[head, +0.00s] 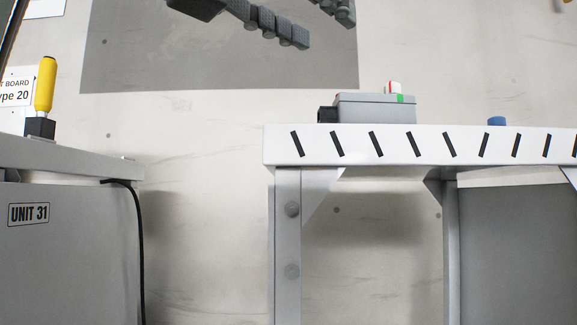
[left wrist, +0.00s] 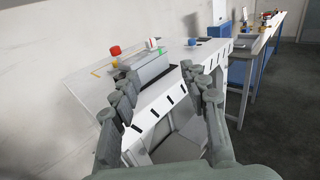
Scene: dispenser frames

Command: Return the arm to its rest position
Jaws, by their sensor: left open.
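My left gripper (head: 328,30) shows at the top of the head view, cut off by the upper edge. Its dark grey segmented fingers are apart, with nothing between them. It is raised in front of the pale wall, above the level of the white bench top. In the left wrist view the open fingers of this gripper (left wrist: 163,82) point toward the bench, and the space between them is empty. Most of the left arm is outside the head view. My right gripper is in neither view.
A white bench (head: 350,147) with black slanted stripes carries a grey box (head: 372,108) and a blue item (head: 496,121). A cabinet marked UNIT 31 (head: 70,240) with a yellow-handled tool (head: 45,85) stands left. A gap separates them. A red knob (left wrist: 115,50) shows in the wrist view.

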